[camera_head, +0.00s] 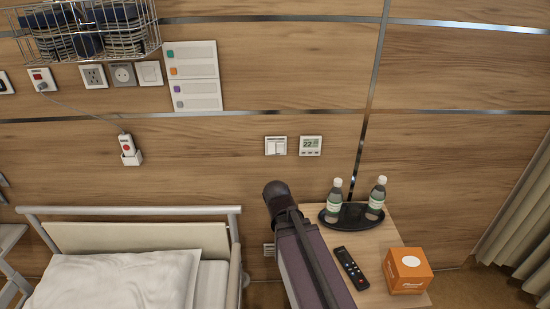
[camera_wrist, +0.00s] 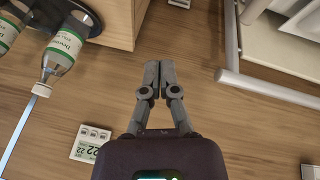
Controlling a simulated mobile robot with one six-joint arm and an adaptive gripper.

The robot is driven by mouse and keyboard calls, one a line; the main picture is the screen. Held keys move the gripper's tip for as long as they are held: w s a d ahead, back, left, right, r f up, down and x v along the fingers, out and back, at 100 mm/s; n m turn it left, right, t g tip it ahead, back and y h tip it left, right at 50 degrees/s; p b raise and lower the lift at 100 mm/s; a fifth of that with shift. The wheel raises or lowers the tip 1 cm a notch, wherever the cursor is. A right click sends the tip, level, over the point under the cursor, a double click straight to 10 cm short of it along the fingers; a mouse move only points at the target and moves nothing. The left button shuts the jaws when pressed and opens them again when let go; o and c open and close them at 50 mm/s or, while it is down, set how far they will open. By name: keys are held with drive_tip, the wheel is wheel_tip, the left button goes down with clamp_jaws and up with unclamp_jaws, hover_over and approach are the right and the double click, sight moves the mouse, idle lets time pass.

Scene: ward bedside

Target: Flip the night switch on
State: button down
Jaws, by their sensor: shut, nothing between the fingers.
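A white double rocker switch (camera_head: 276,146) is on the wood wall above the bedside table, just left of a thermostat (camera_head: 310,146). A single white switch plate (camera_head: 150,73) sits higher up at the left. I cannot read which is the night switch, nor its rocker position. In the wrist view my gripper (camera_wrist: 158,66) is shut and empty, in front of the wall. The thermostat (camera_wrist: 90,142) shows there upside down at lower left; the double switch is not visible and seems hidden behind my gripper's body. My fingers do not show in the head view.
The bedside table (camera_head: 395,236) holds a black tray (camera_head: 350,222) with two bottles (camera_head: 334,197) (camera_head: 376,194), a remote (camera_head: 351,267) and an orange box (camera_head: 408,270). The bed (camera_head: 120,280) is at left. A handset (camera_head: 128,148) hangs on the wall.

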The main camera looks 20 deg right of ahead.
drive_tip(key=w+d+r+n+t+h+b, duration=0.2)
drive_tip(key=w+d+r+n+t+b, duration=0.2)
drive_tip(key=w+d+r+n+t, duration=0.75)
drive_tip(key=shift+w+a+f+n+g+y+b, duration=0.1)
drive_tip(key=shift+w+a+f+n+y+b, duration=0.35)
drive_tip(key=shift+n+y, duration=1.6)
drive_tip(key=shift+w+a+f+n+g+y+b, duration=0.15)
drive_tip(key=shift+f+n+y+b, duration=0.45)
drive_tip(key=shift+n+y, duration=1.5)
drive_tip(key=shift+w+a+f+n+y+b, duration=0.25)
drive_tip(key=shift+a+f+n+y+b, duration=0.25)
drive_tip(key=shift+n+y, duration=1.55)
drive_tip(key=shift+w+f+m+y, duration=0.1)
drive_tip(key=shift+m+y, duration=0.2)
drive_tip(key=shift+m, duration=0.05)
drive_tip(key=b, duration=0.1)
approach(269, 153)
drive_tip(key=w+a, duration=0.3)
drive_tip(key=a, duration=0.2)
drive_tip(key=shift+w+d+f, duration=0.15)
drive_tip(key=shift+w+d, duration=0.25)
drive_tip(key=shift+w, duration=0.35)
drive_tip(key=shift+w+d+f, duration=0.15)
drive_tip(key=shift+w+d, duration=0.3)
drive_tip(key=shift+w, duration=0.25)
